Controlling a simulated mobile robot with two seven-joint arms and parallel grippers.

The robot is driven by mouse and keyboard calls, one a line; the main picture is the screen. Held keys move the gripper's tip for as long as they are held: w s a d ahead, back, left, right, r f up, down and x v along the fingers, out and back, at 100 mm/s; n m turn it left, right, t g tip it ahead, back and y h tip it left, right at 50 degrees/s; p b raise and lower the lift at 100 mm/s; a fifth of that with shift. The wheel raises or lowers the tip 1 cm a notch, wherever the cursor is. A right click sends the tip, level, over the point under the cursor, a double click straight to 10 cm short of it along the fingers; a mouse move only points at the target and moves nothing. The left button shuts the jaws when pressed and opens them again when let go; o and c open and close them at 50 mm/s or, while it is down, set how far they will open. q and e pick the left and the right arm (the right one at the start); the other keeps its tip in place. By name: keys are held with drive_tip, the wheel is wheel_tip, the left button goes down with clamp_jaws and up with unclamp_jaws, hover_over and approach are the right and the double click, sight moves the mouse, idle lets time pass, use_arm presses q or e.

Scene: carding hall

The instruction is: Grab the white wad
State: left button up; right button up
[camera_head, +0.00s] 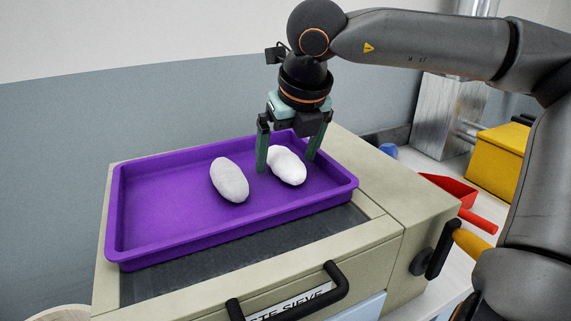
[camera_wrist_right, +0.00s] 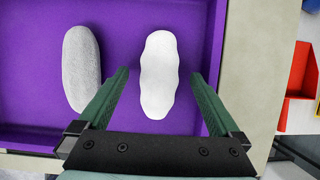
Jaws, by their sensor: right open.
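The white wad (camera_head: 287,166) is a bright, lumpy oval lying in the purple tray (camera_head: 160,240), towards its right side. It also shows in the right wrist view (camera_wrist_right: 158,75), ahead of and between the two fingers. My right gripper (camera_head: 289,165) is open, pointing down, with its green fingers on either side of the wad and apart from it as far as I can see. In the right wrist view the open fingertips (camera_wrist_right: 160,75) frame the wad's lower half. A greyer oval wad (camera_head: 230,180) lies to the left in the same tray. My left gripper is not in view.
The tray rests on a beige machine top with a dark panel (camera_head: 250,248) and a black handle (camera_head: 290,295) in front. A red scoop (camera_head: 462,197) and a yellow box (camera_head: 507,150) are at the right. The tray's left half is empty.

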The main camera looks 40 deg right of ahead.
drive_tip(key=shift+f, duration=0.2)
drive_tip(key=c, duration=1.4)
